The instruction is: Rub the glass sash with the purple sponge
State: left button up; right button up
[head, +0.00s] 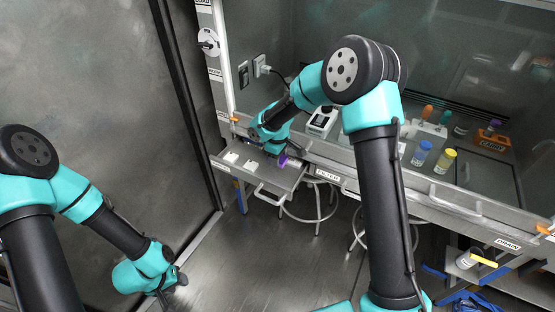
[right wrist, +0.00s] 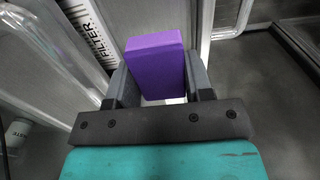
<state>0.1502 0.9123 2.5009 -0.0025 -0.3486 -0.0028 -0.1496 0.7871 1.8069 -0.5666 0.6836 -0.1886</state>
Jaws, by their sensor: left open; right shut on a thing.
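The purple sponge (right wrist: 156,62) is a small block between the two fingers of my right gripper (right wrist: 160,82) in the right wrist view. In the head view, the sponge (head: 283,160) shows as a small purple patch at the right gripper (head: 281,154), by the left front corner of the hood. The glass sash (head: 455,70) seems to be the clear, reflective pane across the hood front; its edges are hard to make out. The sponge appears apart from it. My left gripper (head: 177,282) is low at the left, open and empty, away from the hood.
A pull-out shelf (head: 247,165) with white plates is close to my right gripper. Blue-capped (head: 422,153) and yellow-capped (head: 445,161) bottles and an orange rack (head: 490,139) stand inside the hood. Stools (head: 312,207) are under the front edge. A grey wall panel (head: 95,75) is at left.

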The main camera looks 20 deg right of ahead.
jog(key=o, duration=0.4)
jog(key=shift+c, duration=0.2)
jog(key=c, duration=0.3)
jog(key=shift+s+d+r+m, duration=0.1)
jog(key=shift+s+r+m, duration=0.05)
jog(key=shift+r+m, duration=0.4)
jog(key=shift+s+d+r+m, duration=0.35)
jog(key=shift+s+r+m, duration=0.35)
jog(key=shift+r+m, duration=0.9)
jog(key=shift+s+d+r+m, duration=0.35)
jog(key=shift+s+r+m, duration=0.55)
jog(key=shift+m, duration=1.35)
jog(key=shift+s+d+r+m, duration=0.35)
jog(key=shift+s+r+m, duration=0.2)
jog(key=shift+r+m, duration=1.1)
jog(key=shift+f+m, duration=0.25)
jog(key=shift+f, duration=0.05)
